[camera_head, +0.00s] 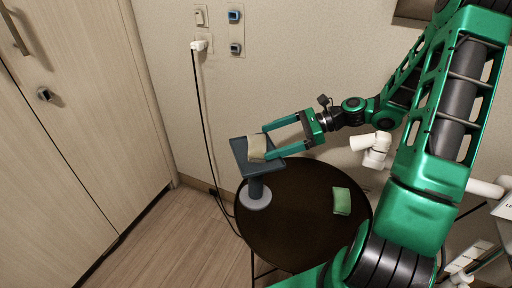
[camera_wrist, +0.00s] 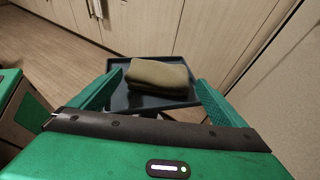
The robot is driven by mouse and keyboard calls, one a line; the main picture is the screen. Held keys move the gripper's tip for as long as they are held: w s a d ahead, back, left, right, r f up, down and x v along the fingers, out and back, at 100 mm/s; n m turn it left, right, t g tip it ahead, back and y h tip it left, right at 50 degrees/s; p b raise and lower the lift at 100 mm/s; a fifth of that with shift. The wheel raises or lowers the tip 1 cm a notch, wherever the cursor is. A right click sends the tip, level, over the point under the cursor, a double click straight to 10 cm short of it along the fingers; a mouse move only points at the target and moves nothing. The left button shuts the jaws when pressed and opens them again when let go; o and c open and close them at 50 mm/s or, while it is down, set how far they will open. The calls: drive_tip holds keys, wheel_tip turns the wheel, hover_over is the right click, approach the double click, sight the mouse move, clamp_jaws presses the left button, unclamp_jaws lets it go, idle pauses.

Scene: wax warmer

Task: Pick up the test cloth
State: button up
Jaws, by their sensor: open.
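A folded beige cloth (camera_head: 257,146) lies on a dark blue-grey tray-like plate (camera_head: 239,151) on a stand at the left of the round table. It also shows in the wrist view (camera_wrist: 158,76), where it looks olive-brown. My gripper (camera_head: 268,143) is open, with its green fingers on either side of the cloth. In the wrist view the fingers (camera_wrist: 158,92) stand apart, and the cloth lies between and just beyond them. I cannot tell whether either finger touches it. A second folded cloth, light green (camera_head: 342,201), lies on the table at the right. The frames do not tell which one is the test cloth.
The round dark table (camera_head: 290,225) has free room in its middle and front. A black cord (camera_head: 203,120) hangs from a white plug (camera_head: 198,45) on the wall behind. A white jointed fixture (camera_head: 374,149) is right of my gripper. Wooden cabinet doors (camera_head: 85,100) stand at left.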

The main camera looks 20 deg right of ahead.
sight(264, 142)
drive_tip(key=shift+x, duration=2.8)
drive_tip(key=c, duration=0.8)
drive_tip(key=shift+r, duration=0.15)
